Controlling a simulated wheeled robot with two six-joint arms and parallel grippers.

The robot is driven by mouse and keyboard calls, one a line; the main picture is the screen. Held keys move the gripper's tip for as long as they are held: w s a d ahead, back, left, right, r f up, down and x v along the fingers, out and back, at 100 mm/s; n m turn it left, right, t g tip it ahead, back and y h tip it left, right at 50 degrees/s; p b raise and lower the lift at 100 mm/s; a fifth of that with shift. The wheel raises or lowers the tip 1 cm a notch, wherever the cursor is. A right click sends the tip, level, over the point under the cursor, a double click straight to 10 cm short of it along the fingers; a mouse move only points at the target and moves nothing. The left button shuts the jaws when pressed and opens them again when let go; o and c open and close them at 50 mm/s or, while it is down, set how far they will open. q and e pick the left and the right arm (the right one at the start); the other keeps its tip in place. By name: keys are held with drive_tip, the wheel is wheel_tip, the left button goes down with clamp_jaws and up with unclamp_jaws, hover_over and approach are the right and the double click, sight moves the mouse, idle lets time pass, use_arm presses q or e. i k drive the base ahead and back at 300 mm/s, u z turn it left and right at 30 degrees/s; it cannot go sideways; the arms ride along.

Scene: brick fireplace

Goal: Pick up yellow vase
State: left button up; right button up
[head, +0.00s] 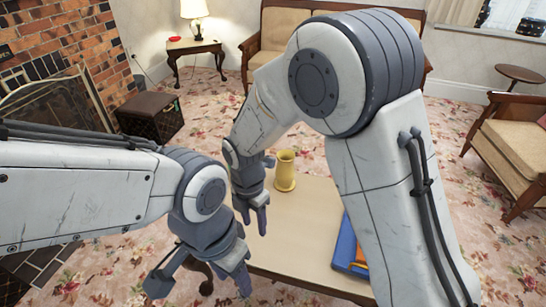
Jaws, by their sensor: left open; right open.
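The yellow vase (285,172) stands upright on the coffee table (300,228), near its far left part. My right gripper (254,222) is open and empty, pointing down at the table's left side, just left of the vase and nearer to me. The vase looks apart from its fingers. My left gripper (203,284) is open and empty, lower in the picture by the table's near left corner, farther from the vase.
A blue object (346,243) with an orange part lies on the table's right, partly hidden by my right arm. A dark ottoman (150,117), lamp table (194,46), sofa (270,30) and armchair (515,145) stand around. Patterned carpet between them is open.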

sight(285, 171)
drive_tip(key=z, duration=0.05)
drive_tip(key=i, duration=1.2)
drive_tip(key=z, duration=0.25)
